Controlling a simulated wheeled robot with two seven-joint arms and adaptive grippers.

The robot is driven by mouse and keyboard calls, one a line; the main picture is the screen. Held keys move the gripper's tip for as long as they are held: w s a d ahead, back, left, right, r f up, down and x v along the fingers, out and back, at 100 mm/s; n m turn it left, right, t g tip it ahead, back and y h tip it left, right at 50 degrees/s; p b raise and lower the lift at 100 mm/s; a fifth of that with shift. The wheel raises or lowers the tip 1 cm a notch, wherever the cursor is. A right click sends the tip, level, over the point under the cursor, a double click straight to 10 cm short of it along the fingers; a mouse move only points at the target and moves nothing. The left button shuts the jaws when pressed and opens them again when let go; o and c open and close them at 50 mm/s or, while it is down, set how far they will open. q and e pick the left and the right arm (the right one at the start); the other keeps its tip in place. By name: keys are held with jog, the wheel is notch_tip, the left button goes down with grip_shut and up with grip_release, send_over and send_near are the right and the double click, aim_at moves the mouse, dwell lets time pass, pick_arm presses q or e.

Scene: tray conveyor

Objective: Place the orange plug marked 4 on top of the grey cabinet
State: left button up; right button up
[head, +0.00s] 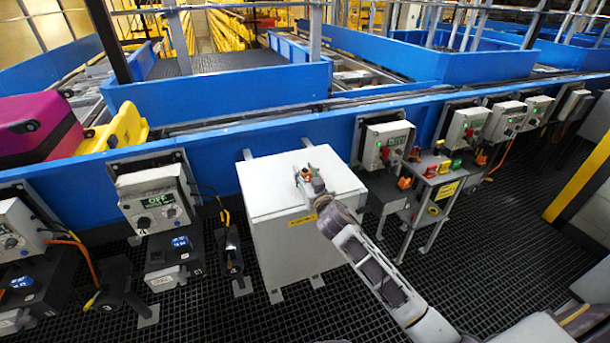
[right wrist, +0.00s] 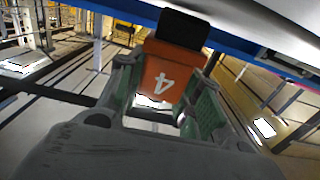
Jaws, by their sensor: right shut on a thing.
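The orange plug marked 4 (right wrist: 163,76) is between the fingers of my right gripper (right wrist: 160,95) in the right wrist view, its 4 facing the camera and a dark part at its far end. In the head view my right gripper (head: 308,177) is over the top of the grey cabinet (head: 272,196), with the small orange plug (head: 304,173) at its tip. I cannot tell whether the plug touches the cabinet top. The cabinet's top is otherwise bare. My left gripper is not in view.
A small grey stand (head: 439,182) with several coloured plugs stands right of the cabinet. Grey control boxes (head: 388,143) line the blue conveyor wall (head: 220,150) behind. A magenta case (head: 38,130) and a yellow item (head: 116,128) lie at the left. Dark grating covers the floor.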

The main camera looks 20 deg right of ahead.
jog(key=shift+f, duration=0.15)
jog(key=o, duration=1.1)
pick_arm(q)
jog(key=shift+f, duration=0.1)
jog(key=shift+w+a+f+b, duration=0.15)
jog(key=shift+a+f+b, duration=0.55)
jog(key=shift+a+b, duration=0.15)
pick_arm(e)
jog(key=shift+s+d, duration=0.2)
jog(key=shift+s, duration=5.8)
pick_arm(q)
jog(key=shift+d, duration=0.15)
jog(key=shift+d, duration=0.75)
